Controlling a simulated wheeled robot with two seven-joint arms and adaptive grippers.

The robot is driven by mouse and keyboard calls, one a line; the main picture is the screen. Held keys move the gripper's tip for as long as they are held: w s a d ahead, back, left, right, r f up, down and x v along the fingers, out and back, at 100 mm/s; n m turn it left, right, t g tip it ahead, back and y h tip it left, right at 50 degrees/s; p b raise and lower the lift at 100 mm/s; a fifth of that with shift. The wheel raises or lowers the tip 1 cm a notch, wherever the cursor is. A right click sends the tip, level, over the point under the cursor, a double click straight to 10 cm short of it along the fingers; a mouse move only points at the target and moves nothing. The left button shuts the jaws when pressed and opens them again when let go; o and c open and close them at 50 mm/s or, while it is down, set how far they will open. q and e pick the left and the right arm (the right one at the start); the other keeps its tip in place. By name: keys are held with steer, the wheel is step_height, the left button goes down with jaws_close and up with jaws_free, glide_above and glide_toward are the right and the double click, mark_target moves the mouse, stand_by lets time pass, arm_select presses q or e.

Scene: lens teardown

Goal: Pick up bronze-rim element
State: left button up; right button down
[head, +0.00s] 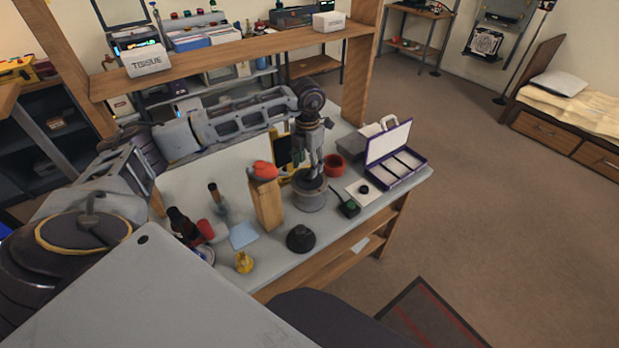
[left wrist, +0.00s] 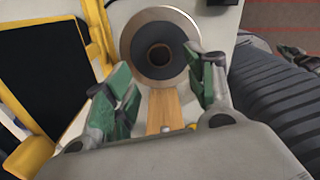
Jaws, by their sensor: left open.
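In the left wrist view, a round part with a bronze-coloured rim (left wrist: 141,24) and a dark ring around a brown centre lies just beyond my fingertips. In the head view, a grey cylinder (head: 309,198) stands on the bench under my left gripper (head: 312,172). My left gripper also shows in the left wrist view (left wrist: 163,80), with its green-padded fingers spread at either side of the round part's near edge. It is open and empty; I cannot tell whether a finger touches. A dark jointed part at the left wrist view's right edge may be my right gripper.
A wooden block (head: 267,205) with a red thing on top stands close left of the cylinder. A red ring (head: 333,164), a dark green tool (head: 347,206), and an open purple case (head: 397,168) lie to the right. A black dome (head: 300,238) stands in front. A yellow-framed panel (left wrist: 50,70) is near.

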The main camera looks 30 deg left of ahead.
arm_select(q)
steer(key=shift+w+f, duration=0.1)
steer(key=shift+f, duration=0.3)
steer(key=f, duration=0.2)
steer(key=shift+w+d+f+p, duration=0.1)
steer(key=shift+w+f+p, duration=0.1)
steer(key=shift+f+p, duration=0.15)
steer(key=shift+f, duration=0.5)
steer(key=shift+c, duration=0.5)
steer(key=c, duration=0.8)
steer(key=shift+c, duration=0.2)
arm_select(e)
steer(key=shift+w+r, duration=0.4)
steer(key=shift+w, duration=0.2)
